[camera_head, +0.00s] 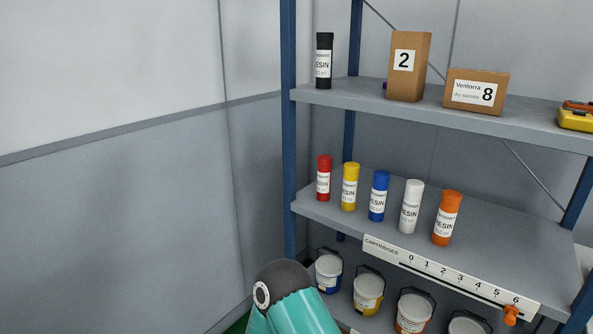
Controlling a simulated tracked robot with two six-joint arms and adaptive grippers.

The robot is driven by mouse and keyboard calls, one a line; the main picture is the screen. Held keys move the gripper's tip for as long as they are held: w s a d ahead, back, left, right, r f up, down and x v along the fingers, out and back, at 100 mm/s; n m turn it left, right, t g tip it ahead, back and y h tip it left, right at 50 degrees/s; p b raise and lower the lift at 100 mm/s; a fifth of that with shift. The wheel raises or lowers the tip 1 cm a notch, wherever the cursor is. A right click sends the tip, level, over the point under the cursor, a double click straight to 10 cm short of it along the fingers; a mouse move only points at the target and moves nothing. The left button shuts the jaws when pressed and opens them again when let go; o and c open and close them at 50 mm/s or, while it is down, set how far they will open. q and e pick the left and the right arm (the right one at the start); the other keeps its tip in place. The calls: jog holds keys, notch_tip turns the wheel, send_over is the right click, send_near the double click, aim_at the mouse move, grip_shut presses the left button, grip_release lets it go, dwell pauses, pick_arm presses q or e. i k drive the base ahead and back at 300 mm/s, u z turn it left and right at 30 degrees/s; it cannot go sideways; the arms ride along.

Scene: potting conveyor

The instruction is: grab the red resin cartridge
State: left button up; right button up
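The red resin cartridge (324,178) stands upright on the middle shelf (495,225), at the left end of a row of cartridges. It has a white label and sits close to the blue left front post. The yellow cartridge (350,187) stands just to its right. One of my arms shows at the bottom centre as a teal link with a dark joint, below the shelf. Neither gripper is in view.
Blue (379,196), white (411,207) and orange (447,218) cartridges continue the row. A black cartridge (324,61) and cardboard boxes (409,67) stand on the upper shelf. Buckets (368,291) stand below. The blue post (289,130) rises at the left.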

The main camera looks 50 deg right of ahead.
aim_at(324, 162)
jog(key=z, duration=0.45)
jog(key=i, duration=1.1)
jog(key=z, duration=1.05)
jog(key=i, duration=0.3)
jog(key=z, duration=0.15)
jog(key=k, duration=0.85)
jog(key=z, duration=0.2)
jog(key=i, duration=0.85)
jog(key=u, duration=0.05)
